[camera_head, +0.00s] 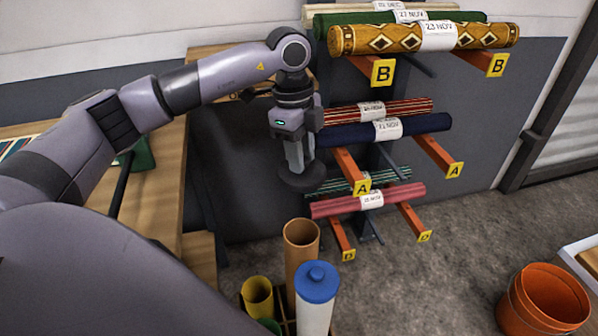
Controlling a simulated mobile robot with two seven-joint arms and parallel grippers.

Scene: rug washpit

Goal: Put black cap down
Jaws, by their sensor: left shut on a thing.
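My left gripper (299,160) points down and is shut on the black cap (301,181), a dark round disc. It holds the cap in the air in front of the rack. In the picture the cap is above the open brown cardboard tube (301,240), with a gap between them. The cap's underside is hidden. My right gripper is out of view.
A white tube with a blue cap (316,280) stands beside the brown tube, with a yellow tube (258,297) to the left. Rolled rugs (425,38) lie on orange rack arms behind. Orange buckets (545,300) stand at right. Grey floor (440,290) is clear between.

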